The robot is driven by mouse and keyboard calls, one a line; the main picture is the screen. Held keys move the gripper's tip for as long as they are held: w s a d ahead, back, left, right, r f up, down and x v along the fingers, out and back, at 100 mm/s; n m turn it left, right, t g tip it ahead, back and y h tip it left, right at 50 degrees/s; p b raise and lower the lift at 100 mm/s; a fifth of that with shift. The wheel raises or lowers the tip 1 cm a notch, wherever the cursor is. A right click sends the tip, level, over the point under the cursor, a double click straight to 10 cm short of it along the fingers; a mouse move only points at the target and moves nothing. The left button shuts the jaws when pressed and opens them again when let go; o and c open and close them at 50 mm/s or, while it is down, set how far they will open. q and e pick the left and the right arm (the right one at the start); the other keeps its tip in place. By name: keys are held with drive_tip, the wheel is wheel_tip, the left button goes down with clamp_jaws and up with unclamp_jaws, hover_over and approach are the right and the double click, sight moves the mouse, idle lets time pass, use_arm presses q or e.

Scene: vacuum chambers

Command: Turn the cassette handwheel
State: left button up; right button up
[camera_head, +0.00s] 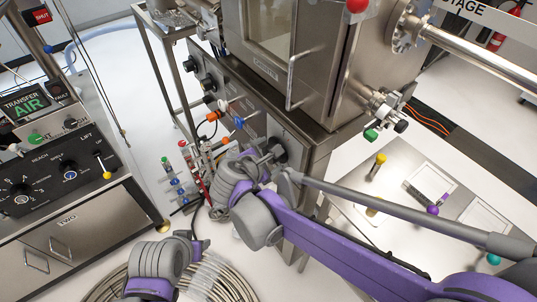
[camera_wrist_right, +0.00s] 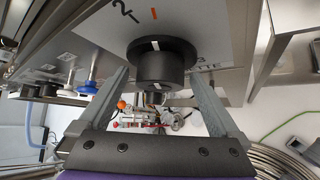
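The cassette handwheel (camera_wrist_right: 160,66) is a black round knob with a white mark, on a grey panel with a "2" and an orange tick. The lettering beside it is partly hidden and ends in "TTE". In the head view the handwheel (camera_head: 279,150) is on the chamber's lower front panel, partly covered by my right wrist. My right gripper (camera_wrist_right: 161,73) has its two fingers spread, one on each side of the knob. Contact with the knob is not clear.
A steel chamber (camera_head: 268,72) with a door handle stands above the panel. Other knobs (camera_head: 206,84) line the panel to the left. A control cabinet (camera_head: 65,225) stands at left. A coiled hose (camera_head: 105,292) lies on the floor. A table (camera_head: 405,165) with small items is at right.

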drive_tip(key=v, duration=1)
drive_tip(key=shift+s+a+r, duration=0.15)
drive_tip(key=shift+s+r, duration=0.05)
drive_tip(key=shift+s, duration=0.1)
drive_tip(key=s+d+f+m+g+y, duration=0.2)
drive_tip(key=s+d+f+m, duration=0.4)
drive_tip(key=d+m, duration=0.4)
drive_tip(key=s+d+f+m+g+y, duration=0.2)
drive_tip(key=s+d+f+m, duration=0.5)
drive_tip(key=d+m, duration=0.4)
drive_tip(key=shift+s+m+g, duration=0.3)
drive_tip(key=shift+m, duration=0.3)
